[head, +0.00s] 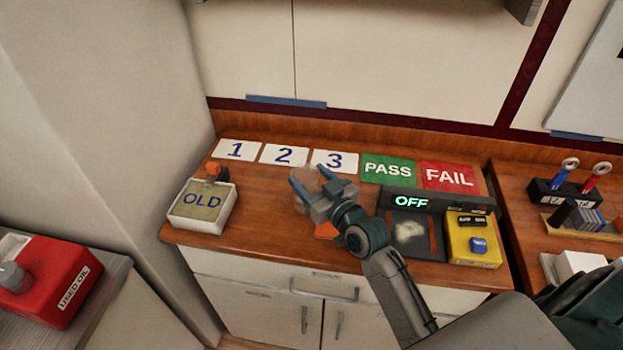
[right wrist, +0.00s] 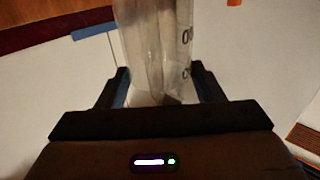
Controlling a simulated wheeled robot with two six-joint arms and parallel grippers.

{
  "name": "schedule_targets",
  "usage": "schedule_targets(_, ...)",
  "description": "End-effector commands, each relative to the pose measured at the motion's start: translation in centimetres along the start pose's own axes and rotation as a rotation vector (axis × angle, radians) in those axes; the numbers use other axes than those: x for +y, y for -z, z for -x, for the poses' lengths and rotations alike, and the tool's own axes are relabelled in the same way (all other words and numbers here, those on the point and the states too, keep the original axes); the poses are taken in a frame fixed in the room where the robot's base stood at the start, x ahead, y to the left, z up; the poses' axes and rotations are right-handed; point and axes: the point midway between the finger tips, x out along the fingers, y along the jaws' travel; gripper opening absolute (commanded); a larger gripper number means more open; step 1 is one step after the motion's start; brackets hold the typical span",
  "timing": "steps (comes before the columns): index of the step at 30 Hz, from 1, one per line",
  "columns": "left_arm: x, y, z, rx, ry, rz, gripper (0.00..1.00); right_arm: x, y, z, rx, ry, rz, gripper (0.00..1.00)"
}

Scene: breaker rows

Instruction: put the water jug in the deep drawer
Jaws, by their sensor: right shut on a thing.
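The water jug (right wrist: 158,50) is a clear vessel with dark markings on its side. It stands between the fingers of my right gripper (right wrist: 158,92) in the right wrist view; its top runs out of frame. In the head view my right gripper (head: 318,186) is over the wooden counter, in front of the cards, shut on the see-through jug (head: 303,190), which is faint there. A white drawer front (head: 265,285) with a bar handle sits under the counter edge and looks shut. I cannot read its label. My left gripper is not in view.
The counter (head: 255,235) bears cards 1, 2, 3, PASS and FAIL, an OLD tray (head: 202,205), a device reading OFF (head: 410,202) and a yellow box (head: 473,240). An orange piece (head: 327,230) lies below my gripper. A red USED OIL container (head: 55,280) stands at left.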

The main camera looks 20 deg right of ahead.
Motion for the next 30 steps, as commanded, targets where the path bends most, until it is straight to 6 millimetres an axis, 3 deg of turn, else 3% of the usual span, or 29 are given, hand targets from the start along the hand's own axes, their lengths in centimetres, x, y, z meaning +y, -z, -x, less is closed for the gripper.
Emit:
schedule_targets(14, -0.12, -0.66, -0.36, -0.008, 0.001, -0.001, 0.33, -0.01, -1.32, 0.02, 0.002, 0.000, 0.000, 0.21)
schedule_targets(15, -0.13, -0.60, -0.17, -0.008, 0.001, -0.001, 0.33, -0.01, -1.13, 0.02, 0.002, 0.000, 0.000, 0.69)
schedule_targets(17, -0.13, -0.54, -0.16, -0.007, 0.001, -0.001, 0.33, -0.01, -1.12, 0.03, 0.001, 0.000, 0.000, 0.81)
schedule_targets(30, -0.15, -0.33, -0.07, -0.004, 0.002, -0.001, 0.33, 0.01, -0.98, 0.67, 0.000, 0.000, 0.002, 0.83)
